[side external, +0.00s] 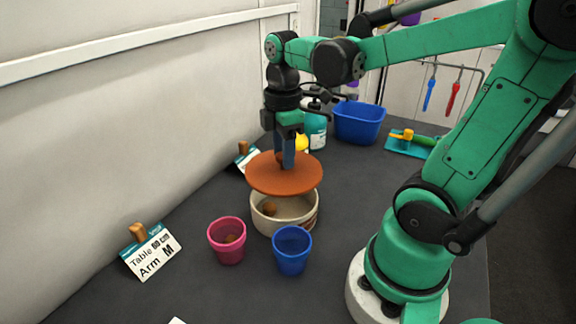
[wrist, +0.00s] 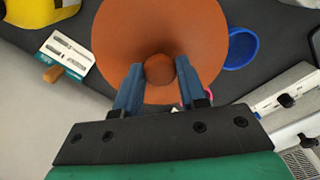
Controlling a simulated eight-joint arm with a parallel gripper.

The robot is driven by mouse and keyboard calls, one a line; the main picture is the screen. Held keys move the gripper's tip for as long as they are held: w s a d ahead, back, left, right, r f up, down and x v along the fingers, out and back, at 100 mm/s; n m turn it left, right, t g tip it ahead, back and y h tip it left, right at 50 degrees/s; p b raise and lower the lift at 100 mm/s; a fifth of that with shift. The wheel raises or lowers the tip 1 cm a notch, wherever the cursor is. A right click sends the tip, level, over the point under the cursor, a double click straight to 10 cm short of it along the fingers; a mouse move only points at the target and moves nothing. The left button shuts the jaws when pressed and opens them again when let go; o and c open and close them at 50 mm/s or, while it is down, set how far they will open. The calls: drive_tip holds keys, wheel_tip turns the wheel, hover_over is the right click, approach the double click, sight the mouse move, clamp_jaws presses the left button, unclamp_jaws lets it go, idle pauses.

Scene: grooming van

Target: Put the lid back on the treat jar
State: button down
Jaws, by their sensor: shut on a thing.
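The lid (side external: 284,176) is a round orange-brown disc with a knob on top. My gripper (side external: 287,158) points down and is shut on the lid's knob. In the wrist view the knob (wrist: 159,69) sits between the two blue-grey fingers, with the lid (wrist: 125,35) spread out beyond them. The treat jar (side external: 268,223) is a low cream pot directly below the lid. The lid appears to hang above the jar, slightly tilted, with the jar's near opening showing. A brown treat (side external: 270,209) lies inside the jar. The back of the jar's rim is hidden by the lid.
A pink cup (side external: 227,246) holding something brown and a blue cup (side external: 292,255) stand in front of the jar. A card (side external: 148,252) stands at left. A blue bin (side external: 358,123), a teal bottle (side external: 316,132) and a teal tray (side external: 406,146) are behind. Table right of the jar is clear.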

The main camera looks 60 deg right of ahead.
sight(284, 172)
drive_tip(key=shift+f, duration=2.65)
drive_tip(key=shift+f, duration=0.15)
unclamp_jaws()
idle(0.3)
drive_tip(key=shift+r, duration=3.5)
